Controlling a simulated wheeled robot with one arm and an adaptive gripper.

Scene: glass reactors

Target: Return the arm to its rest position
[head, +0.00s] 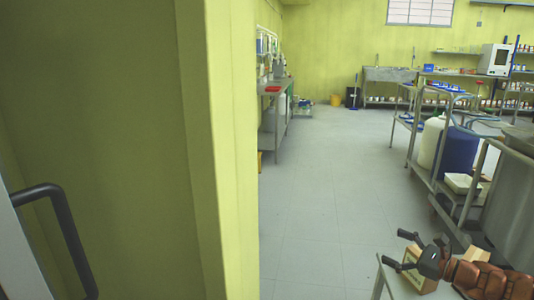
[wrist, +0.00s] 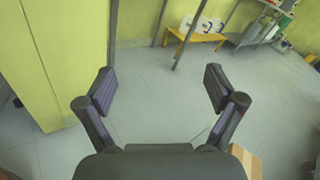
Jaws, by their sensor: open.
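My gripper (head: 404,250) is at the lower right of the head view, at the end of my orange-brown arm. A cardboard box (head: 419,278) shows beside and partly behind the gripper in the head view. A corner of a box (wrist: 246,160) shows at the lower right of the wrist view. I cannot tell whether the gripper touches it.
A yellow-green wall (head: 228,150) stands close on the left, with a black handle (head: 66,225) before it. Metal racks (head: 409,130) with a blue drum (head: 457,155) and a white drum (head: 431,142) line the right. The grey floor (head: 325,190) between is clear. A yellow stool (wrist: 195,37) stands farther off.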

